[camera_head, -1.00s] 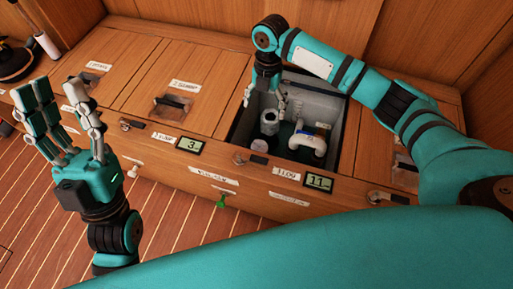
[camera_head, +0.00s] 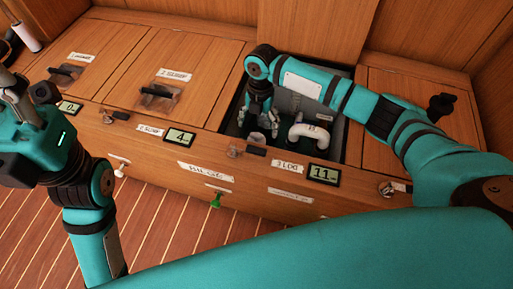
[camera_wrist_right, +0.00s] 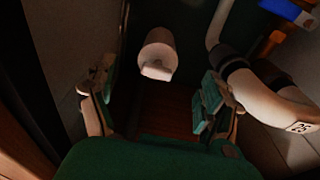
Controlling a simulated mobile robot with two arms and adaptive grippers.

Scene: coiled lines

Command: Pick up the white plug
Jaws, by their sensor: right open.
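A white cylindrical piece with a pale end (camera_wrist_right: 157,58) lies in the open compartment in the right wrist view; it looks like the white plug, though I cannot be sure. My right gripper (camera_wrist_right: 156,98) is open and empty, one finger on each side, with the piece just beyond the fingertips and not held. In the head view my right gripper (camera_head: 260,132) points down inside the compartment and hides the piece. My left gripper (camera_head: 22,108) is at the left edge, partly cut off, away from the compartment.
A white curved pipe (camera_head: 308,132) stands close right of my right gripper; it also shows in the wrist view (camera_wrist_right: 262,98). Compartment walls are close around. A white peg (camera_head: 122,169) and green peg (camera_head: 215,201) stick out of the front panel. Closed lids (camera_head: 190,85) lie left.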

